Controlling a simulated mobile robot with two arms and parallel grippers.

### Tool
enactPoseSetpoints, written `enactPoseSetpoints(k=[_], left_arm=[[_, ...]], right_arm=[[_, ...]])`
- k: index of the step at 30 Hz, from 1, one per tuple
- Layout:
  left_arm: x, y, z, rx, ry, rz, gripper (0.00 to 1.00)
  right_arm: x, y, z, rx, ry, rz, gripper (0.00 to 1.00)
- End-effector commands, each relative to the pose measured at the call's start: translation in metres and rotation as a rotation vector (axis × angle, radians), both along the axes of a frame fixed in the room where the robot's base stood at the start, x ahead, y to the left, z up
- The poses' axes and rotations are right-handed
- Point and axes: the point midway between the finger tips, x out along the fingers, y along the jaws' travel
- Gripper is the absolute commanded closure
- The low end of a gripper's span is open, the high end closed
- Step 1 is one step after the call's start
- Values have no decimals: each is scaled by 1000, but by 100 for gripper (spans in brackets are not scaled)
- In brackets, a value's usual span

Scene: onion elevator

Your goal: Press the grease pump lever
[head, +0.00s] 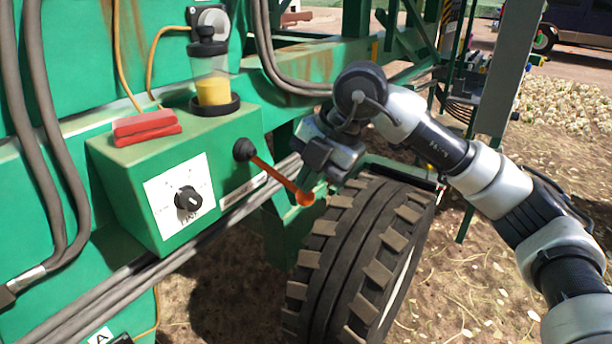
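The grease pump lever (279,179) is an orange-red rod. It runs from a black pivot on the side of a green control box down and right to a round orange knob (305,198). A clear grease reservoir (212,88) with yellow grease in it stands on top of the box. My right gripper (318,172) is just above and right of the lever's knob end, beside the wheel. Its fingertips are small and partly hidden, so I cannot tell whether they are open or touch the lever. My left gripper is not in view.
The green box has a black rotary knob (188,198) on a white plate and a red block (146,127) on top. A large tyre (345,262) stands below my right gripper. Hoses (150,283) run along the machine's front. Onions (565,107) lie at the right back.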

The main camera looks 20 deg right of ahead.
Motion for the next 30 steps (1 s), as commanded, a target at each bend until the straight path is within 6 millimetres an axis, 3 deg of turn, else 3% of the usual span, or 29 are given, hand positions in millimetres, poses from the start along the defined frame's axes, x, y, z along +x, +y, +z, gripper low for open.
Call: enactPoseSetpoints(k=[1, 7, 30], left_arm=[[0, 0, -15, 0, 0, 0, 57], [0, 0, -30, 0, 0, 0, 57], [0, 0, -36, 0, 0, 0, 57]], right_arm=[[0, 0, -13, 16, -20, 0, 100], [2, 2, -24, 48, -61, 0, 100], [3, 4, -36, 40, -47, 4, 100]])
